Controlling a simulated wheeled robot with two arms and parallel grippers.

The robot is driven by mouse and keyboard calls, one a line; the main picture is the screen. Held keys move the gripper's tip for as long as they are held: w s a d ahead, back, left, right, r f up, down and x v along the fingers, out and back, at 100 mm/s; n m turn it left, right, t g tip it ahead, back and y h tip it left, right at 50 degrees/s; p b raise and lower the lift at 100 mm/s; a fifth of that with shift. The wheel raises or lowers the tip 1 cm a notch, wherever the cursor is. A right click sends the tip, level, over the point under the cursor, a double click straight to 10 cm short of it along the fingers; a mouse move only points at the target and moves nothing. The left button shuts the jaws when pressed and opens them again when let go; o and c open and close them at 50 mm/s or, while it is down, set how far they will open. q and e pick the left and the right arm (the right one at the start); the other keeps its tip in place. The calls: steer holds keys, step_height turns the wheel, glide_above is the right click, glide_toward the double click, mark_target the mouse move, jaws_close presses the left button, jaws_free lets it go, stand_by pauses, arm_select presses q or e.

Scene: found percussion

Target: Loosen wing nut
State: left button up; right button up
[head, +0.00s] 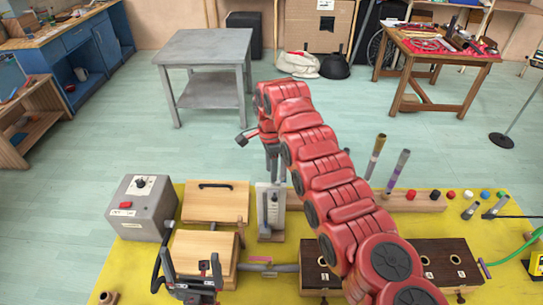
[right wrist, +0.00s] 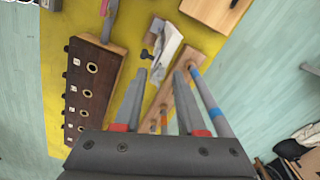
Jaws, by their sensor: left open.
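A pale upright metal bracket (head: 264,232) stands on the yellow mat. It also shows in the right wrist view (right wrist: 170,48). A small dark knob-like part (right wrist: 147,54) beside it looks like the wing nut, but it is too small to be sure. My right gripper (head: 274,178) points down over the bracket, its arm crossing the head view. In the right wrist view its two fingers (right wrist: 160,74) are apart with nothing between them, short of the dark part. My left gripper (head: 190,262) is open at the lower left, near a wooden box (head: 200,248).
A grey box with a red button (head: 145,208) and another wooden box (head: 216,203) stand left of the bracket. Dark wooden boxes with holes (head: 448,262) and a rail with upright tubes (head: 420,202) are to the right. The yellow mat (head: 125,270) has bare room at lower left.

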mark_target(272, 187)
steer(key=shift+f+p, duration=0.55)
steer(key=shift+f, duration=1.45)
jaws_close()
steer(key=shift+n, duration=0.3)
steer(key=shift+s+d+n, duration=0.1)
steer(key=shift+d+n, duration=0.05)
steer(key=shift+n, duration=0.45)
steer(key=shift+s+n, duration=0.2)
steer(key=shift+n, duration=0.9)
